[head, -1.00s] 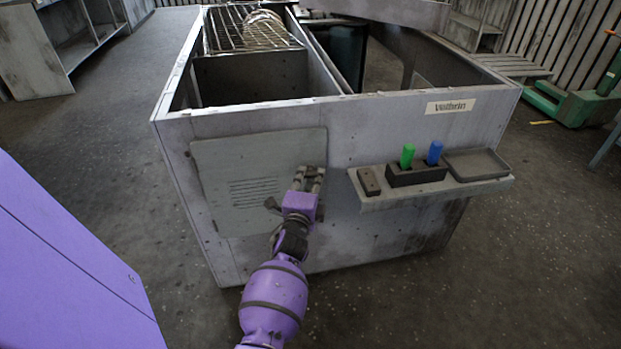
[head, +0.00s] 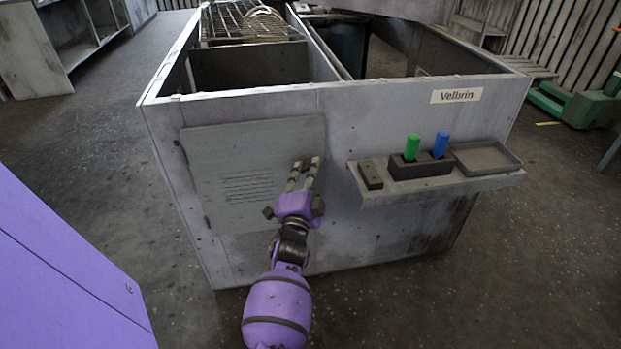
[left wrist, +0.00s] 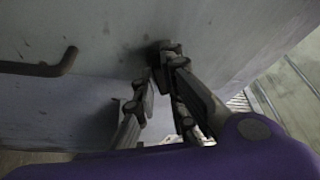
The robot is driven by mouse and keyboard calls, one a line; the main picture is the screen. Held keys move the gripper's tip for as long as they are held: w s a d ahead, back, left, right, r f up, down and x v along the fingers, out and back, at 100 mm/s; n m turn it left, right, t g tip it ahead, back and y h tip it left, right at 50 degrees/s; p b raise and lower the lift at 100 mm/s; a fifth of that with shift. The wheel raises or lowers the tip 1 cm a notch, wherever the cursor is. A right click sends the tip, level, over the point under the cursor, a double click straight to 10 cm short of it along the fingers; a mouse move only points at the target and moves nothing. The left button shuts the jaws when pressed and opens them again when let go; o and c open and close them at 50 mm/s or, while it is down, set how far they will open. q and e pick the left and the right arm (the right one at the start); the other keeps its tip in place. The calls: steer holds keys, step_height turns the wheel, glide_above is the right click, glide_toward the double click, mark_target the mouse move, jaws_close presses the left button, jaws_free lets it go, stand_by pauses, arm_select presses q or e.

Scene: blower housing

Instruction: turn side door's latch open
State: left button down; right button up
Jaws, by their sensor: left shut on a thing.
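The side door (head: 222,165) is a grey panel with louvre slots on the front of the blower housing (head: 390,115). It looks shut, lying flat against the housing. My left gripper (head: 306,164) is at the door's right part, fingers pointing at the panel. In the left wrist view the fingertips (left wrist: 156,70) are close together at a small dark part on the grey surface. I take this to be the side door's latch (left wrist: 150,54), mostly hidden by the fingers; its angle cannot be made out. My right gripper is not in view.
A shelf (head: 455,187) juts out right of the door, holding a dark block with green (head: 412,147) and blue (head: 440,145) pegs, a small box and a shallow tray (head: 486,157). A bent dark bar (left wrist: 40,68) sticks out in the left wrist view. Floor in front is clear.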

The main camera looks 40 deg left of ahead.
arm_select(q)
steer(key=shift+w+n+g+y+b, duration=0.1)
steer(key=shift+n+g+y+b, duration=0.85)
steer(key=shift+n, duration=1.8)
steer(key=shift+n+t+y+b, duration=0.1)
steer(key=shift+n+y+b, duration=0.3)
steer(key=shift+n+y, duration=1.75)
steer(key=shift+w+n+g+y+b, duration=0.1)
steer(key=shift+n+g+y+b, duration=0.45)
steer(key=shift+n, duration=2.85)
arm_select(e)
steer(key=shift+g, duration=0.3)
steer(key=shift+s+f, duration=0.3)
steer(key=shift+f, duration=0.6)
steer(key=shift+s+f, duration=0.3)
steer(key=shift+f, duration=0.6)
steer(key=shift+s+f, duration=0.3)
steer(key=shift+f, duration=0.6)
arm_select(q)
steer(key=shift+n+y, duration=0.25)
steer(key=shift+n, duration=0.05)
steer(key=c, duration=1.8)
jaws_free()
steer(key=shift+s, duration=0.1)
steer(key=shift+c, duration=0.2)
steer(key=shift+d+f, duration=0.15)
steer(key=v, duration=1.2)
